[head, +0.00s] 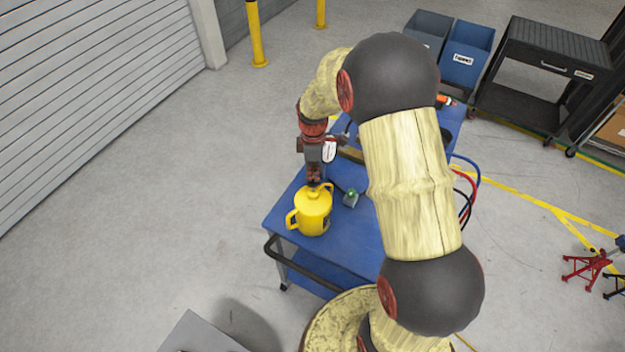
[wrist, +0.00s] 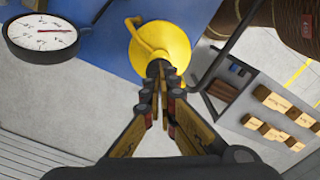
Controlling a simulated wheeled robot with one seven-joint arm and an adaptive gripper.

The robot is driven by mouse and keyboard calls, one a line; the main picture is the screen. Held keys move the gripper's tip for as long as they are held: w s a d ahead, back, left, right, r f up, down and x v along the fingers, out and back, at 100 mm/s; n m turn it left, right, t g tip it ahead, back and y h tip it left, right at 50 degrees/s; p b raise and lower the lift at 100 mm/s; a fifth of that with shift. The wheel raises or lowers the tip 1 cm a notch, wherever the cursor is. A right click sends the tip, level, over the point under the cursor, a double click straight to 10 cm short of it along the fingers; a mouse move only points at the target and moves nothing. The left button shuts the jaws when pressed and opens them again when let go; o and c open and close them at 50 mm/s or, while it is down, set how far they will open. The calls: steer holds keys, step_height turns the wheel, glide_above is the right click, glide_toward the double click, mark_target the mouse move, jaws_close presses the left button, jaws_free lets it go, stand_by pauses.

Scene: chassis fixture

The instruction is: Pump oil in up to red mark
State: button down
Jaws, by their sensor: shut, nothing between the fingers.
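A yellow oil can (head: 313,220) with a side handle stands on the near left corner of the blue cart. It also shows in the wrist view (wrist: 174,48), at the top centre. My gripper (head: 314,182) is above it, pointing down, fingers shut with nothing between them. In the wrist view the fingertips (wrist: 160,72) overlap the dark top of the can; I cannot tell whether they touch it. A round white gauge (wrist: 42,36) with a thin red line on its dial is at the upper left of the wrist view. Any red mark for the oil level is not clear.
The blue cart top (head: 283,212) has a small green-topped item (head: 351,198) right of the can. A black push handle (head: 300,268) runs along its near edge. Blue and grey bins and a black cart (head: 540,75) stand behind. Floor to the left is clear.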

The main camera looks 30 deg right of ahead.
steer(key=shift+r+p, duration=1.4)
steer(key=shift+r, duration=1.55)
steer(key=shift+f, duration=0.1)
